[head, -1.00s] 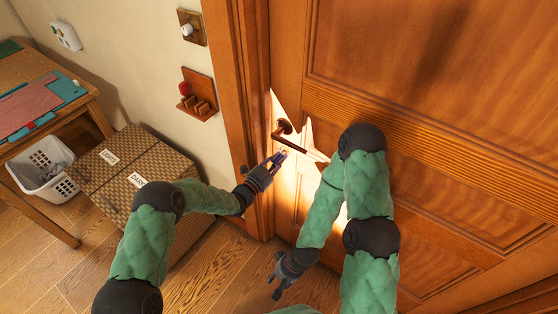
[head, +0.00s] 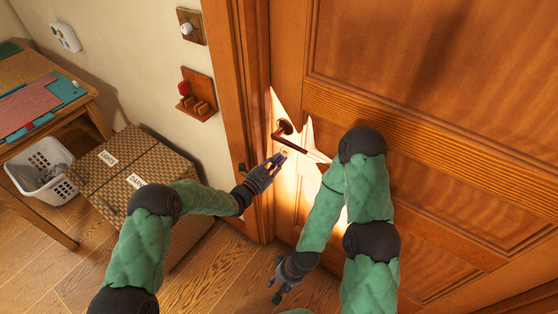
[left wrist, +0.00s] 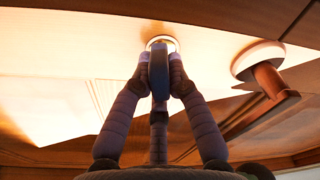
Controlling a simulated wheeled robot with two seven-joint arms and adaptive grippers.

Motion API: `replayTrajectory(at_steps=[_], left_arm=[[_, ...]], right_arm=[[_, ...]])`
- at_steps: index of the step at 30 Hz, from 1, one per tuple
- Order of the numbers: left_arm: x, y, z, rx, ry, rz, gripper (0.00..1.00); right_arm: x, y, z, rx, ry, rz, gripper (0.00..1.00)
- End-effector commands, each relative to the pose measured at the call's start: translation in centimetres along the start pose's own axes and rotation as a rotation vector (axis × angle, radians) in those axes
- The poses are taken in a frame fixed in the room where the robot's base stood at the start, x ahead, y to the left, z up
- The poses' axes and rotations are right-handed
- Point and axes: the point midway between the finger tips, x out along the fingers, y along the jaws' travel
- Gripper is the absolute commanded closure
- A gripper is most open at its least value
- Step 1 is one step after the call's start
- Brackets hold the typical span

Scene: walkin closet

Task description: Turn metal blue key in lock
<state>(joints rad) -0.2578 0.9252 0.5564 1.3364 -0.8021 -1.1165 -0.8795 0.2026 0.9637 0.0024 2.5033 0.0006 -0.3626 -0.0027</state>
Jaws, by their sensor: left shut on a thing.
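My left gripper (head: 277,159) is at the door's lock, just below the brown lever handle (head: 292,141). In the left wrist view its fingers (left wrist: 160,80) are shut on the flat blue key (left wrist: 159,72), one finger on each side. The key stands edge-on to this view, its far end at the round lock (left wrist: 162,42) in the door. How deep it sits in the lock is hidden. My right gripper (head: 277,285) hangs low in front of the door, apart from the key; its fingers are too small to judge.
The wooden door (head: 430,120) looks closed in its frame (head: 236,90). The lever handle also shows right of the lock in the left wrist view (left wrist: 265,110). Wicker boxes (head: 160,165), a white basket (head: 45,170) and a table (head: 85,100) stand at the left.

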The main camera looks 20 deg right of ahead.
Motion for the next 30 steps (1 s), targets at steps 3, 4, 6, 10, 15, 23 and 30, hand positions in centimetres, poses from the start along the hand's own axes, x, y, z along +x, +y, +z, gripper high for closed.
replayTrajectory(at_steps=[3, 4, 6, 10, 15, 23, 30], left_arm=[[-0.39, 0.65, 0.89, 0.018, -0.020, 0.011, 1.00], [-0.39, 0.66, 0.90, 0.026, -0.020, 0.012, 1.00], [-0.38, 0.62, 0.90, 0.046, -0.019, 0.014, 1.00], [-0.38, 0.55, 0.91, 0.083, -0.019, 0.017, 1.00], [-0.38, 0.44, 0.95, 0.248, -0.018, 0.036, 1.00], [-0.35, 0.35, 0.97, 0.296, -0.017, 0.040, 1.00], [-0.27, 0.25, 0.81, 0.298, -0.013, 0.039, 0.56]], right_arm=[[0.47, 0.17, -0.02, 0.000, 0.000, 0.000, 0.60], [0.54, 0.20, -0.02, 0.000, 0.000, 0.000, 0.60], [0.72, 0.26, -0.02, 0.000, 0.000, 0.000, 0.60], [1.03, 0.37, -0.03, 0.000, 0.000, 0.000, 0.60], [0.90, 0.32, -0.03, 0.000, 0.000, 0.000, 0.60], [0.89, 0.32, -0.03, 0.000, 0.000, 0.000, 0.60], [0.89, 0.32, -0.04, 0.000, 0.000, 0.000, 0.60]])
